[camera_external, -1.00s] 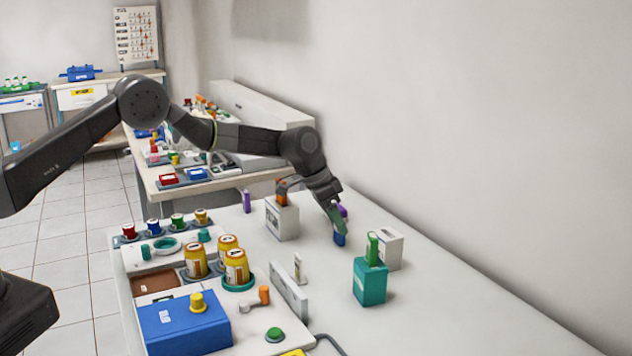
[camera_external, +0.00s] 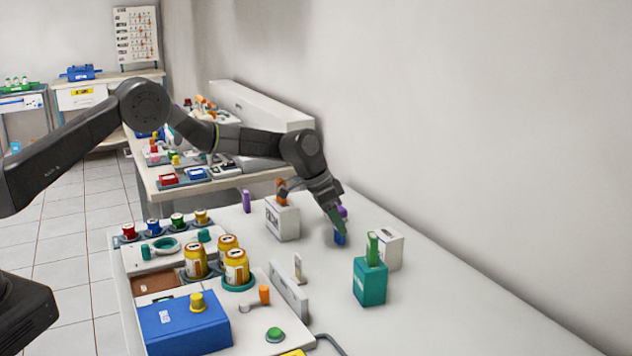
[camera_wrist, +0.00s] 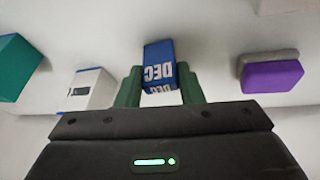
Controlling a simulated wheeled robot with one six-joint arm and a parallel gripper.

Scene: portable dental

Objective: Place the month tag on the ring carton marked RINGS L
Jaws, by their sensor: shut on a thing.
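The month tag is a small blue block lettered DEC (camera_wrist: 159,66), between my gripper's green fingers in the wrist view. In the outside view the blue tag (camera_external: 340,239) shows low at my gripper (camera_external: 337,232), close above or on the white bench top; I cannot tell which. My gripper (camera_wrist: 160,88) is shut on the tag. A white carton (camera_external: 283,222) with an orange piece on top stands left of it. Another white carton (camera_external: 393,251) stands to the right, partly behind a teal box. I cannot read RINGS L on either carton.
The teal box (camera_external: 369,286) has a green piece (camera_external: 373,248) above it. A purple piece (camera_external: 343,211) shows just behind my gripper, another purple piece (camera_external: 247,202) farther left. Trays with jars (camera_external: 236,268) and a blue box (camera_external: 184,325) fill the near left. The right bench is clear.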

